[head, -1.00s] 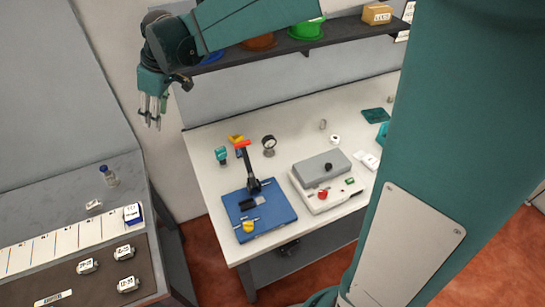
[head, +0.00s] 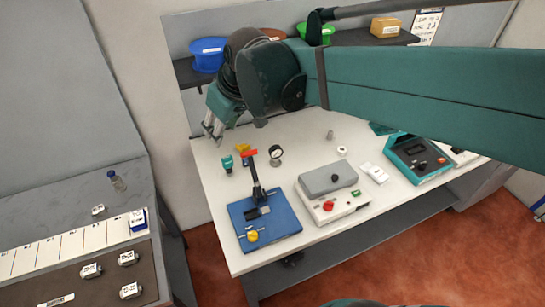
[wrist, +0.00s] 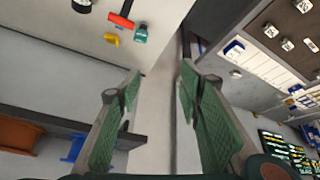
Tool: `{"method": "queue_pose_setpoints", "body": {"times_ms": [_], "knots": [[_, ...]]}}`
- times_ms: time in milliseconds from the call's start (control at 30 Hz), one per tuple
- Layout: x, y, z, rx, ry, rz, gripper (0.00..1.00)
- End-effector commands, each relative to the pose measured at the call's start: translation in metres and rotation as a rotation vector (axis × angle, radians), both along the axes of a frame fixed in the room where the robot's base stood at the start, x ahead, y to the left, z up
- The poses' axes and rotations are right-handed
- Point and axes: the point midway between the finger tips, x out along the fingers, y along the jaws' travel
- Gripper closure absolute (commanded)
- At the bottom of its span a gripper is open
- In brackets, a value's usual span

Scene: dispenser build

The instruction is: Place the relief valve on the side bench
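My gripper (head: 213,128) hangs above the left back part of the main bench. In the wrist view my gripper (wrist: 160,80) is open, with nothing between its fingers. I cannot tell for certain which part is the relief valve. A teal fitting (head: 228,164) and a yellow part (head: 243,148) stand on the main bench below my gripper, near a round gauge (head: 276,155). The grey side bench (head: 60,215) is at the left.
A blue fixture (head: 275,229) with a red-handled lever stands on the main bench (head: 215,218), beside a grey-topped box (head: 328,180). A shelf (head: 365,39) with bins runs behind. A marked strip and a dark tray (head: 75,284) occupy the side bench's front. A gap separates the benches.

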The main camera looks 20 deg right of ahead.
Motion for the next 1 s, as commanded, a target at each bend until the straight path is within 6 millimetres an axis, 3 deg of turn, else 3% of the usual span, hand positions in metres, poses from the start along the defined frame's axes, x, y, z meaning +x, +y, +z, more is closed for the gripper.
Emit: {"method": "queue_pose_setpoints", "body": {"times_ms": [700, 1000], "knots": [[-0.12, -0.079, -0.029, 0.056, -0.087, -0.323, 0.64], [-0.151, -0.097, -0.045, 0.078, -0.116, -0.415, 0.64]]}}
